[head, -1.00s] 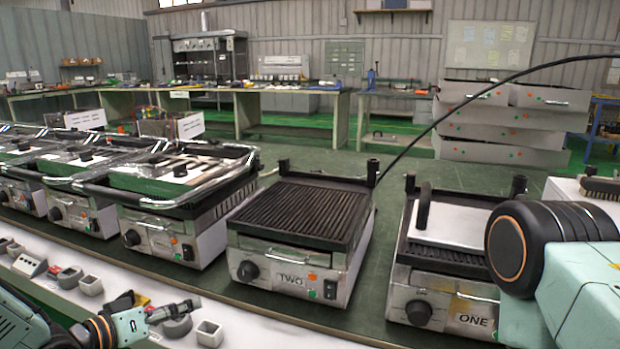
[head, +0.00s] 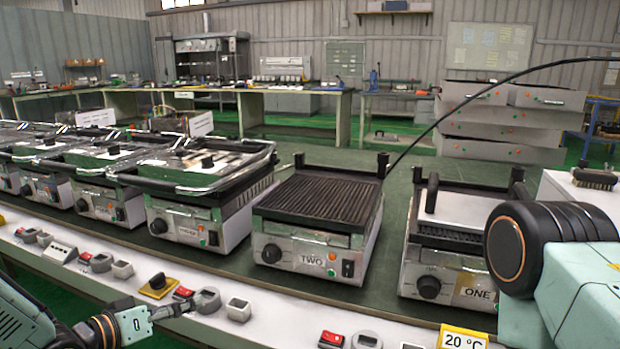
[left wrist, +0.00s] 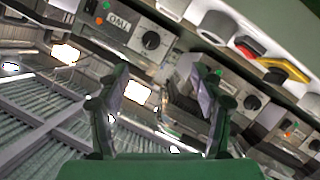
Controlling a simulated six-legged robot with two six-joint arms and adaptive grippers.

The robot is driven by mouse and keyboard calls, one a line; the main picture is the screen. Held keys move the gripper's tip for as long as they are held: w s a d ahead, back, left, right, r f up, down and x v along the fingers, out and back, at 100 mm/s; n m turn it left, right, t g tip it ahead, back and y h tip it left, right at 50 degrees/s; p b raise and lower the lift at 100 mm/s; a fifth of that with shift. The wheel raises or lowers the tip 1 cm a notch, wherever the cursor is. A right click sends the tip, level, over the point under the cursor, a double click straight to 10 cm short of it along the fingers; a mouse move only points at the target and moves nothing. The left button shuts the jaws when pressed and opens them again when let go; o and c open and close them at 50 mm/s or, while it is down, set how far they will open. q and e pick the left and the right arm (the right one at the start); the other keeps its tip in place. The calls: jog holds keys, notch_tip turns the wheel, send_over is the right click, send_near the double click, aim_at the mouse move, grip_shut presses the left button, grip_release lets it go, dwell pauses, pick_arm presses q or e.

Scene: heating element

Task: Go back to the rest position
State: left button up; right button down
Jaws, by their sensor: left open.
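My left gripper (head: 155,318) is low at the left of the head view, in front of the white shelf edge with small parts. In the left wrist view its two fingers (left wrist: 165,105) stand apart with nothing between them. My right arm fills the right edge of the head view; its gripper is out of sight. Contact grill TWO (head: 314,262) stands in the middle of the green bench with its ribbed plate bare. Grill ONE (head: 446,285) stands to its right, partly hidden by my right arm.
Several more grills (head: 190,235) with lids line the bench to the left. Small parts, a yellow-based switch (head: 157,286) and a 20 °C label (head: 463,338) sit along the white front strip. A brush (head: 595,178) lies on a white box at right. A black cable arcs overhead.

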pick_arm(q)
jog(key=s+d+f+n+g+y+p, duration=0.15)
jog(key=s+f+g+y, duration=0.35)
jog(key=s+f, duration=0.8)
jog(key=s+f+g+y+p, duration=0.1)
jog(key=s+g, duration=0.2)
jog(key=s, duration=0.9)
jog(key=s+d+f+m+g+y+p, duration=0.1)
jog(key=s+g, duration=0.3)
jog(key=s, duration=0.9)
jog(key=shift+f+y+p, duration=0.3)
jog(key=shift+f+p, duration=0.2)
jog(key=shift+f, duration=0.15)
jog(key=shift+d, duration=0.1)
